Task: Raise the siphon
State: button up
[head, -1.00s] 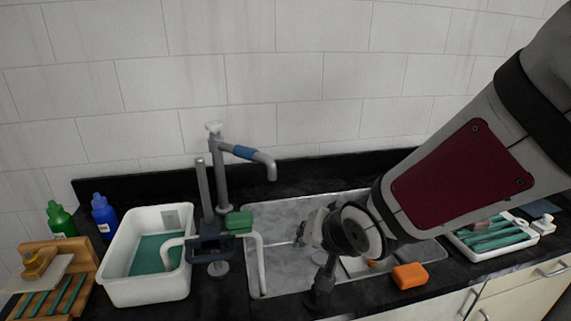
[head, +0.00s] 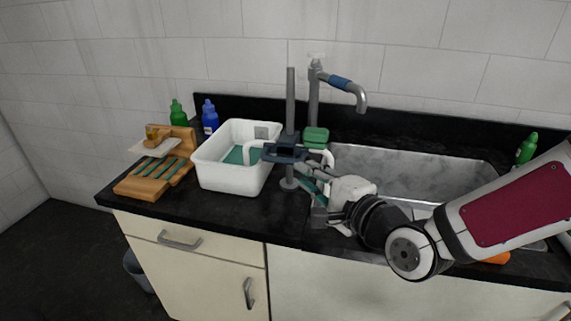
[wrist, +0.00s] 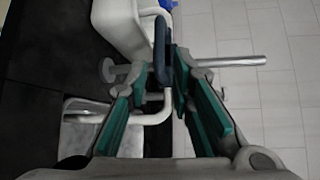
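The siphon is a bent white tube with one end (head: 255,147) over the white tub and its other leg on the sink side. A dark blue holder (head: 284,152) carries it on an upright grey post (head: 290,100). My gripper (head: 305,174) is just in front of and below the holder, its fingers pointing toward it. In the wrist view the green-padded fingers of my gripper (wrist: 157,76) are apart, with the dark blue holder (wrist: 161,48) between or just beyond their tips. I cannot tell whether they touch it. The white tube (wrist: 158,117) shows below, between the fingers.
The white tub (head: 215,176) stands left of the post, the metal sink (head: 410,175) to the right. A tap (head: 340,83) and a green block (head: 316,136) are close behind. A wooden rack (head: 150,186) and blue (head: 210,118) and green bottles (head: 177,113) are at left.

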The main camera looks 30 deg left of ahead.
aim_at(285, 162)
jog(key=b+x, duration=0.1)
jog(key=x, duration=0.9)
jog(key=shift+w+a, duration=0.1)
jog(key=shift+a, duration=0.05)
grip_shut()
